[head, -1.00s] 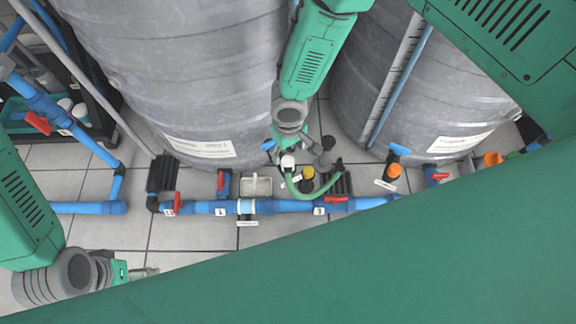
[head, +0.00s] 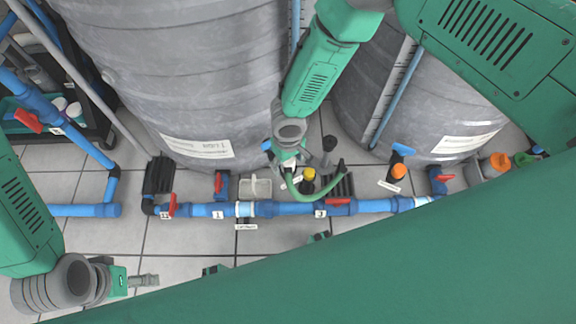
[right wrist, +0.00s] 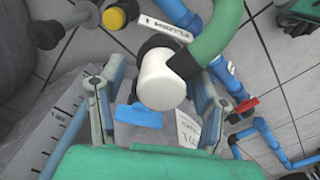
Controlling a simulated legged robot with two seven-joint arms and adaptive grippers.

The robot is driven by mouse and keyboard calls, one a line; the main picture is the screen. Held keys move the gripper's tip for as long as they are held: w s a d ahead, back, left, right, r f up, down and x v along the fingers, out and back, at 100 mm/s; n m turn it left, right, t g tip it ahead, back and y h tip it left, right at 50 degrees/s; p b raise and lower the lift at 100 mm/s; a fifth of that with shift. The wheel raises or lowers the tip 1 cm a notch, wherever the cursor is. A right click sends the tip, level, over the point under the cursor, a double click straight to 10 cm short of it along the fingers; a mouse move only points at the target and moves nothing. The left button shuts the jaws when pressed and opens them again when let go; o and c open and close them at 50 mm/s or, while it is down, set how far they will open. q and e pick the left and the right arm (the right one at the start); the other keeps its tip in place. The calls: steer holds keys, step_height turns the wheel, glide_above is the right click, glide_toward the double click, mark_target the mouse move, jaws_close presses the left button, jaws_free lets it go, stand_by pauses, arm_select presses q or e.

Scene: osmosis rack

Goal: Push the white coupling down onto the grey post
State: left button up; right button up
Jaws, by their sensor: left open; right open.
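The white coupling (right wrist: 160,82) is at the end of a green hose (right wrist: 218,32), joined by a dark elbow. In the right wrist view it is between the two fingers of my right gripper (right wrist: 157,72), which is open around it. In the head view my right gripper (head: 288,158) is above the hose end and mostly hides the coupling. I cannot tell which grey post is meant; a dark grey upright knob (right wrist: 46,34) stands beside a yellow one. Whatever is under the coupling is hidden. My left gripper (head: 145,280) is open and empty at lower left, far from the coupling.
A blue pipe (head: 290,208) with red valve handles runs along the floor in front. Two large grey tanks (head: 180,80) stand behind. A yellow-capped fitting (head: 308,174) is close to the right gripper.

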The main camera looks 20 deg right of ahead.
steer(key=shift+r, duration=0.1)
steer(key=c, duration=1.2)
steer(key=shift+o, duration=0.2)
step_height(320, 180, up, 10)
steer(key=p, duration=0.4)
steer(key=shift+p, duration=0.3)
